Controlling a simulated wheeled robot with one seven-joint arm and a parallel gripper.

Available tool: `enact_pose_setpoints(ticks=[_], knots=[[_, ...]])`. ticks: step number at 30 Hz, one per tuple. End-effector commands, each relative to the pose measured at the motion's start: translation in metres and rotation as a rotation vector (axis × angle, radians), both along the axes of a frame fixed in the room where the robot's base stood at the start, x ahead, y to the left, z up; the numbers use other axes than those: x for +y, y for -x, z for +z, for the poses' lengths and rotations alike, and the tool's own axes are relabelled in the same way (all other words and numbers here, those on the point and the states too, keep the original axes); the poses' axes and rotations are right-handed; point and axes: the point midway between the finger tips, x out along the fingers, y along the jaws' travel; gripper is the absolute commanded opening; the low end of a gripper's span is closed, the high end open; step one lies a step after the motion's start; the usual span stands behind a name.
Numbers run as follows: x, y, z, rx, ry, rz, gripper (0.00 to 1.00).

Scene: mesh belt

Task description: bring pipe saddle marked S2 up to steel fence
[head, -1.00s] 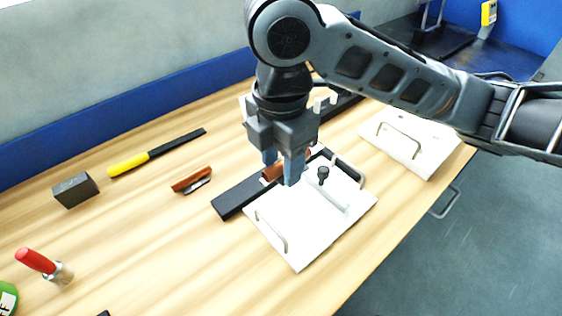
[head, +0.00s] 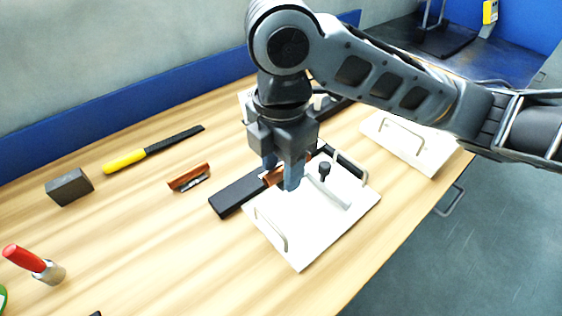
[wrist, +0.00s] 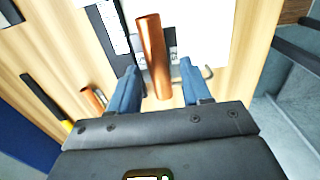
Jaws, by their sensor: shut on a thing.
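My gripper (head: 281,180) is shut on a copper-coloured pipe saddle (head: 272,177), low over the white board. In the wrist view the saddle (wrist: 154,55) shows as a long copper tube between the blue fingers, with pale marked patches beside it that I cannot read. The fingers hide part of it in the head view. A pale raised strip (head: 337,199) with a black knob (head: 324,170) lies on the white board (head: 300,245), just right of my gripper; I cannot tell for sure that it is the steel fence. A gap shows between my fingers and the strip.
A black bar (head: 232,197) lies along the board's left side. Another copper-coloured piece (head: 189,177), a yellow-handled file (head: 152,150), a dark block (head: 69,187) and a red-handled tool (head: 35,263) are to the left. A second white board (head: 415,145) with handles is at right.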

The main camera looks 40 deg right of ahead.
Motion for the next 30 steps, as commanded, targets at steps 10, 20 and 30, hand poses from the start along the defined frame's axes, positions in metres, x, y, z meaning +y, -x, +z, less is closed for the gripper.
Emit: enact_pose_setpoints(ticks=[10, 20, 30], knots=[[0.0, 0.0, -0.014, 0.0, -0.001, 0.0, 0.05], [0.0, 0.0, -0.026, 0.0, -0.001, 0.0, 0.05], [0.0, 0.0, -0.038, 0.0, 0.0, 0.0, 0.05]])
